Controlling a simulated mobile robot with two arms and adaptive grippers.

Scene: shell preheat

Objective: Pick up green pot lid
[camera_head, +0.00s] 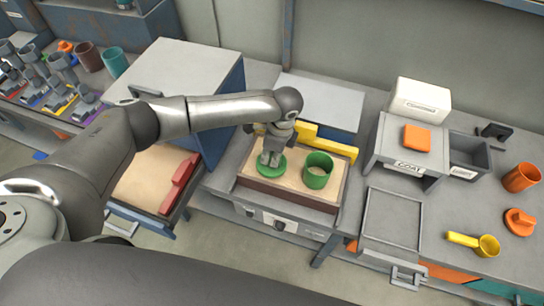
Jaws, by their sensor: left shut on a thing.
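The green pot lid (271,171) is a flat round disc in the left part of a sand-filled tray (290,198). My left gripper (271,159) points down over it and is shut on it at the middle, hiding its handle. I cannot tell whether the lid touches the sand or is just above it. The green pot (318,172) stands open in the sand to the right of the lid, a small gap apart. My right gripper is not in view.
A yellow bar-like piece (325,144) lies along the tray's back. An open drawer (150,182) holding a red piece (179,183) is at left. At right are a grey stand with an orange block (417,138), a yellow ladle (486,246) and an orange pot (521,178).

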